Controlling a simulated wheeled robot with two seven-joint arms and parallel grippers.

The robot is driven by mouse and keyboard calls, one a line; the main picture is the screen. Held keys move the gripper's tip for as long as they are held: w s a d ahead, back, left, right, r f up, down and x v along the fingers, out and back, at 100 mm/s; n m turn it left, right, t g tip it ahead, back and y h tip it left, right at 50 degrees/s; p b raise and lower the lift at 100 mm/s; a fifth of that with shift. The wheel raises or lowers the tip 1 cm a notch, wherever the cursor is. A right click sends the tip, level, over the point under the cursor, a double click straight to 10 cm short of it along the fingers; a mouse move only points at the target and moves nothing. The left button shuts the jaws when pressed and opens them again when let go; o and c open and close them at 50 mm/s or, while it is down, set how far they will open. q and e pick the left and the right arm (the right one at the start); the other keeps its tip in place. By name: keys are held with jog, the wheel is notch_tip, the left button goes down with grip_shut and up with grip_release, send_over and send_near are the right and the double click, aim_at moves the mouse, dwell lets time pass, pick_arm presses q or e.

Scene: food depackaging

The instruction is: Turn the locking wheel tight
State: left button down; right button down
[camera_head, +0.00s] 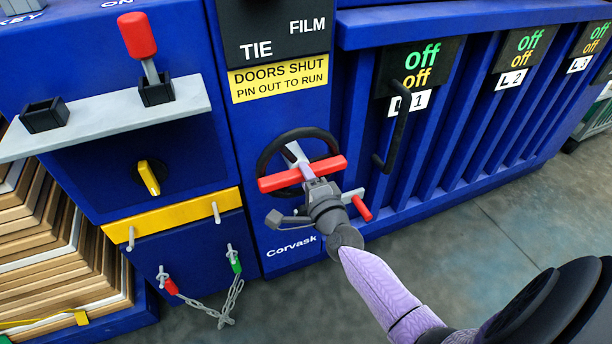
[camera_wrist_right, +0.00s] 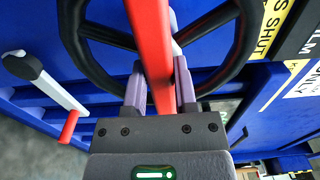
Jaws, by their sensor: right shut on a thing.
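The locking wheel (camera_head: 263,163) is a black round wheel with a red crossbar (camera_head: 328,167) on the front of the blue machine. In the head view the bar lies nearly level, its right end a little higher. My right gripper (camera_head: 306,172) reaches it from the lower right and is shut on the bar near its middle. In the right wrist view the red bar (camera_wrist_right: 150,45) runs between the two fingers of the gripper (camera_wrist_right: 160,95), with the black rim (camera_wrist_right: 72,40) behind. My left gripper is not in view.
A black door handle (camera_head: 398,130) stands out farther right. On the left are a grey shelf (camera_head: 95,118) with a red-knobbed lever (camera_head: 137,36), a yellow knob (camera_head: 149,177) and a hanging chain (camera_head: 226,305).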

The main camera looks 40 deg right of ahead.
dwell(0.4)
jog(key=shift+r+n+p, duration=0.15)
jog(key=shift+n+p, duration=0.4)
jog(key=shift+n, duration=0.75)
jog(key=shift+f, duration=0.2)
jog(key=shift+c, duration=2)
grip_release()
